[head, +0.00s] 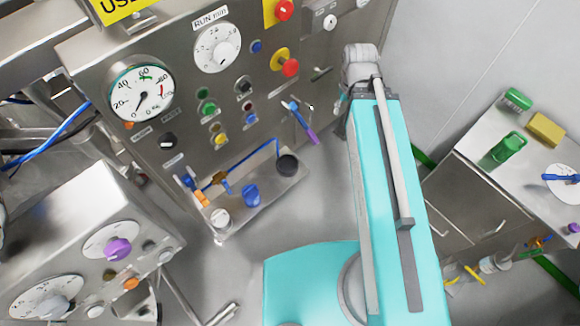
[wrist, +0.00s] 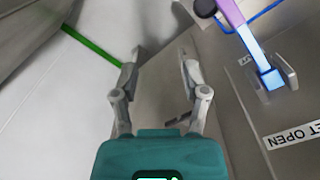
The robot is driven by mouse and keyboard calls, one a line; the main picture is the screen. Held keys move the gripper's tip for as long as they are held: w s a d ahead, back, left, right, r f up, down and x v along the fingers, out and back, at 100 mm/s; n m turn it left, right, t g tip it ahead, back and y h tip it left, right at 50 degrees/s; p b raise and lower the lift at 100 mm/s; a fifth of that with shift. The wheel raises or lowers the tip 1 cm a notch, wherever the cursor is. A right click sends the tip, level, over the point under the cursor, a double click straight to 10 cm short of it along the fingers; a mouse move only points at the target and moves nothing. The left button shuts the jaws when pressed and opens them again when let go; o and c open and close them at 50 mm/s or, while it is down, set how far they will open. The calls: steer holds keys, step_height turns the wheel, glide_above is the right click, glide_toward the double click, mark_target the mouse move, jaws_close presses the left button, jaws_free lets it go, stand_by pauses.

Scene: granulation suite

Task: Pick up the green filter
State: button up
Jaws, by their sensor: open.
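Two green items sit on the steel bench at the right of the head view. One is a rounded green piece with a narrower top (head: 508,148), which looks like the green filter. The other is a smaller green block (head: 517,99) behind it; I cannot tell for certain which is the filter. My gripper (wrist: 160,64) is open and empty in the wrist view, its fingers spread over bare grey surface. In the head view my arm mostly hides it. It is near the panel, well left of the bench, and neither green item shows in the wrist view.
A yellow block (head: 546,130) and a round white dial-like plate (head: 563,183) with a blue bar share the steel bench (head: 473,145). A control panel with a blue-and-purple lever (head: 301,123) is left of my arm; the lever (wrist: 250,48) is close right of my gripper.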

steer(key=shift+o, duration=0.2)
stand_by(0.3)
steer(key=w+d+n+h, duration=0.15)
steer(key=w+d, duration=0.25)
steer(key=d, duration=0.9)
steer(key=w+d+n+h, duration=0.1)
steer(key=w+d+n, duration=0.15)
steer(key=d, duration=1.05)
steer(key=s+d+r+n+g+h, duration=0.1)
steer(key=s+d, duration=0.2)
steer(key=d, duration=1.3)
steer(key=s+d+r+n+g+h, duration=0.1)
steer(key=s+d, duration=0.3)
steer(key=d, duration=1.1)
steer(key=shift+s+d+n, duration=0.2)
steer(key=shift+d+n, duration=0.15)
steer(key=shift+n, duration=0.45)
steer(key=shift+f, duration=0.2)
